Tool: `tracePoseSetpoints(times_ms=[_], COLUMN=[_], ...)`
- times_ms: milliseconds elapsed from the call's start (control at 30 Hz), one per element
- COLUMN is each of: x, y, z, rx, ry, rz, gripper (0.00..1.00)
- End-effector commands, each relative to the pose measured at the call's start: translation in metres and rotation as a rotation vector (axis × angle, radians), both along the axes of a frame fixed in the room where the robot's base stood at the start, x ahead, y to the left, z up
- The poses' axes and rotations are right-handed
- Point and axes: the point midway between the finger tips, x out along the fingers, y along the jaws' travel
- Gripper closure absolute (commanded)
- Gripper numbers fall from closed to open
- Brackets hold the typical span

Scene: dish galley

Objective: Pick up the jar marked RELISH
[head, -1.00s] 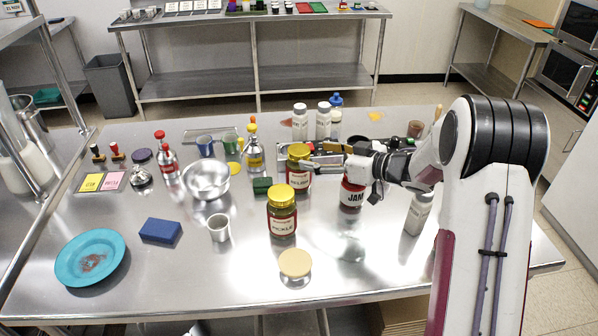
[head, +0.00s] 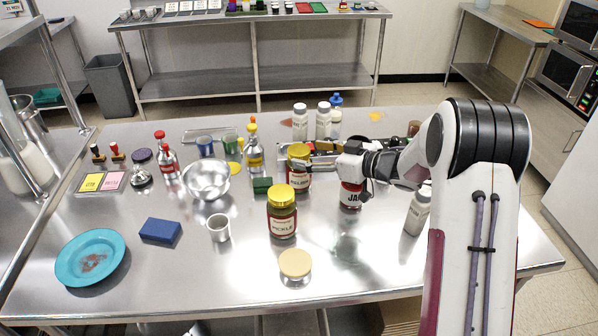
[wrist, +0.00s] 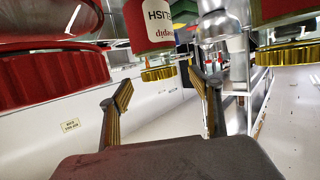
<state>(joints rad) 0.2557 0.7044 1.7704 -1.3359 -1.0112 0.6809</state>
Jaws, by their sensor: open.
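The RELISH jar (head: 298,182), with a gold lid and a white label, stands upright on the steel table. In the wrist view, which is upside down, the RELISH jar (wrist: 155,30) sits ahead, between the lines of the two fingers. My gripper (head: 312,163) is just right of the jar at about lid height, pointing left at it. In the wrist view my gripper (wrist: 162,90) has its fingers apart with nothing held. The jar appears just beyond the fingertips; whether a finger touches it I cannot tell.
The JAM jar (head: 350,194) stands below my wrist; its red lid (wrist: 45,82) is close in the wrist view. The PICKLE jar (head: 282,218) stands in front of RELISH. A green block (head: 262,186) and metal bowl (head: 207,180) lie left. A utensil tray (head: 325,160) is behind.

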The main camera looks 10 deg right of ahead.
Motion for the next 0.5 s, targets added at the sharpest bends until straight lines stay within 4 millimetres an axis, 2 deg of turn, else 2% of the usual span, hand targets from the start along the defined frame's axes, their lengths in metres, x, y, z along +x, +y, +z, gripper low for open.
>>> tracePoseSetpoints(times_ms=[233,500], x=[0.008,0.028], y=[0.008,0.026], z=[-0.008,-0.019], rx=[-0.001,-0.001], ry=[0.002,0.0], rz=[0.003,0.002], gripper=[0.36,0.36])
